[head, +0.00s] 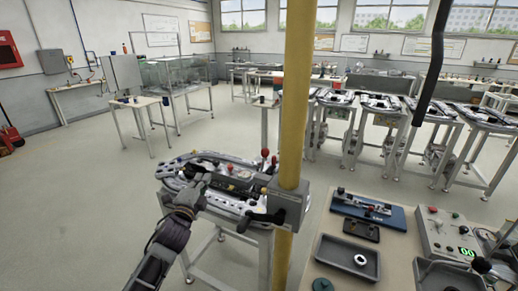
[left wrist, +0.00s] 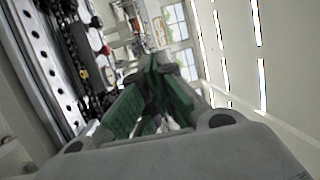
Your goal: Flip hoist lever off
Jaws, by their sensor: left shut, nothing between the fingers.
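My left gripper (head: 203,181) reaches over the near side of a ring track table (head: 216,212). It is shut and empty, and its green-padded fingers (left wrist: 155,65) meet at the tips in the left wrist view. Levers with red ball knobs (head: 265,153) stand upright at the track's far right side, right of the gripper and apart from it. The frames do not mark which lever is the hoist lever. A black ball-ended lever (head: 481,264) also shows at the lower right. In the left wrist view the track rail (left wrist: 45,60) runs along the left. My right gripper does not show.
A yellow post (head: 294,110) rises right of the track table. A bench (head: 310,273) at the lower right holds a grey tray (head: 347,258), a blue fixture (head: 368,210) and a control box (head: 441,232) with buttons. Open floor (head: 90,190) lies to the left.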

